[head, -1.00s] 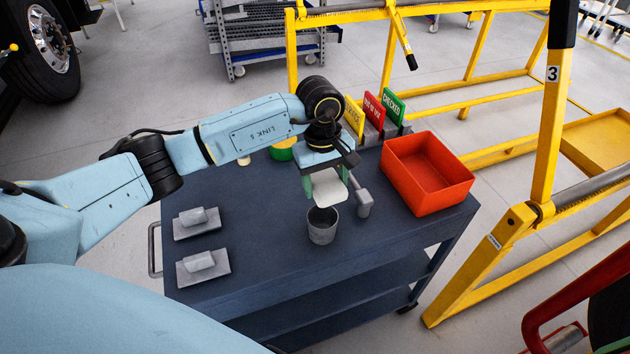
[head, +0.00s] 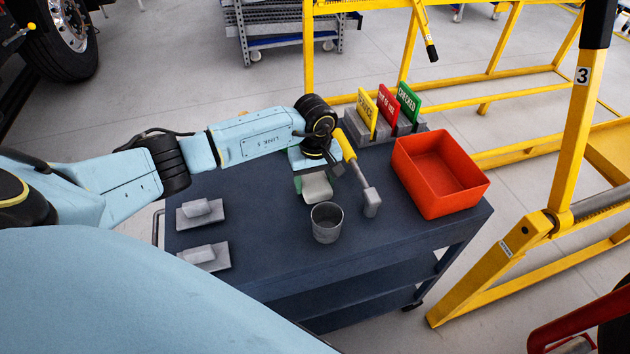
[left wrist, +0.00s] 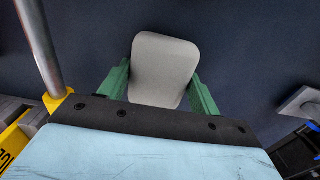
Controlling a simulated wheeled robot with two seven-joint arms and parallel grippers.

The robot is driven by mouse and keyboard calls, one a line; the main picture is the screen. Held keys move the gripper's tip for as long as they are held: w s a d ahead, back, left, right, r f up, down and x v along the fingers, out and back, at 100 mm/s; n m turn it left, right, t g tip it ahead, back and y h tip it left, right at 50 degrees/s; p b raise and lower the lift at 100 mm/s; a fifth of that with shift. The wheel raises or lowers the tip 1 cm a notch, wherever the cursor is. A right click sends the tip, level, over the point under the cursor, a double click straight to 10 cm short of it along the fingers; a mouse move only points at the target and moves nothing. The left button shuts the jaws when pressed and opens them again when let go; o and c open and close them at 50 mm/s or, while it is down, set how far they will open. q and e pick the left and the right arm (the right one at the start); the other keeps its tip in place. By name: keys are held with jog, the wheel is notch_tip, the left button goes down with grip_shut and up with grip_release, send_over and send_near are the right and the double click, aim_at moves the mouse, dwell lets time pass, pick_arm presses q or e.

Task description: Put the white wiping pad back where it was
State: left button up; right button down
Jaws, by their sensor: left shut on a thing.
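The white wiping pad (head: 318,190) is between the fingers of my left gripper (head: 315,178), over the dark blue cart top (head: 270,265), behind and slightly left of the grey cup (head: 327,222). In the left wrist view, the pad (left wrist: 164,70) sits between the two green fingers of my left gripper (left wrist: 162,88), which is shut on it. The pad's lower end is hidden by the gripper body there. I cannot tell whether the pad touches the cart top. My right gripper is not in view.
A red bin (head: 440,180) and upright colored signs (head: 388,108) stand farther right. Two grey blocks on plates (head: 200,212) (head: 204,256) lie at left. The front middle of the cart is clear.

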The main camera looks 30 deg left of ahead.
aim_at(315, 181)
pick_arm(q)
jog(key=shift+f, duration=0.3)
jog(key=o, duration=0.9)
jog(key=shift+r, duration=0.15)
notch_tip(315, 181, up, 12)
